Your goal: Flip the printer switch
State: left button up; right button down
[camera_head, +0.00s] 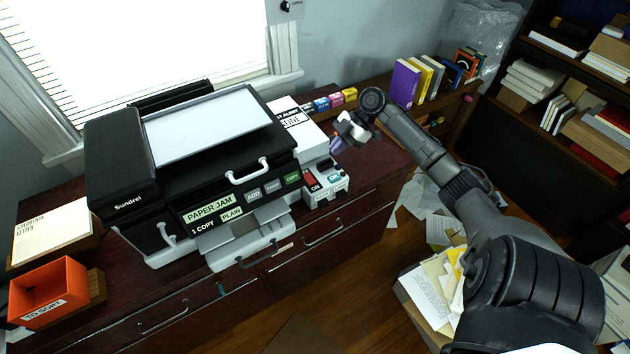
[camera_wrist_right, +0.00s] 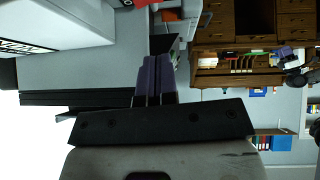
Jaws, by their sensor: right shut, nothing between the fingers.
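The black and white printer (camera_head: 200,170) stands on a dark wooden cabinet. A small light grey box (camera_head: 326,186) is at its right front side, and a red switch part (camera_head: 311,180) with an "ON" label shows on it. My right gripper (camera_head: 337,145), with purple fingers, is above and behind this box, apart from it. In the right wrist view the fingers (camera_wrist_right: 155,78) are shut together and empty. A red and white piece shows beyond them there; I cannot tell if it is the switch. My left gripper is not in view.
An orange tray (camera_head: 48,292) and a paper stack (camera_head: 50,232) are on the left. Colored ink boxes (camera_head: 330,102) stand behind the gripper, and books (camera_head: 405,82) are farther right. A box of papers (camera_head: 432,290) is on the floor beneath my right arm.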

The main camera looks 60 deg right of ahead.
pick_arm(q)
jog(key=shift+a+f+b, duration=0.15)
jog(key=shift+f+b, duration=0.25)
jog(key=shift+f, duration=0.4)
pick_arm(e)
jog(key=shift+w+d+r+n+t+y, duration=0.15)
jog(key=shift+d+r+t, duration=0.1)
jog(key=shift+d+r, duration=0.25)
jog(key=shift+w+d+r+n+t+y, duration=0.15)
jog(key=shift+d+r+t, duration=0.1)
jog(key=shift+d+r, duration=0.25)
jog(key=shift+f, duration=0.2)
send_over(308, 175)
jog(key=s+d, duration=0.2)
jog(key=f, duration=0.6)
jog(key=shift+s+a+f, duration=0.1)
jog(key=shift+a+f, duration=0.15)
jog(key=shift+f, duration=0.05)
jog(key=f, duration=0.2)
jog(key=f+b, duration=0.1)
jog(key=shift+w, duration=0.25)
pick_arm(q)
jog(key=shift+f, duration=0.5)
pick_arm(e)
jog(key=shift+w+f, duration=0.1)
jog(key=shift+f, duration=0.55)
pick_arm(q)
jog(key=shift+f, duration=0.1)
pick_arm(e)
jog(key=shift+d, duration=0.1)
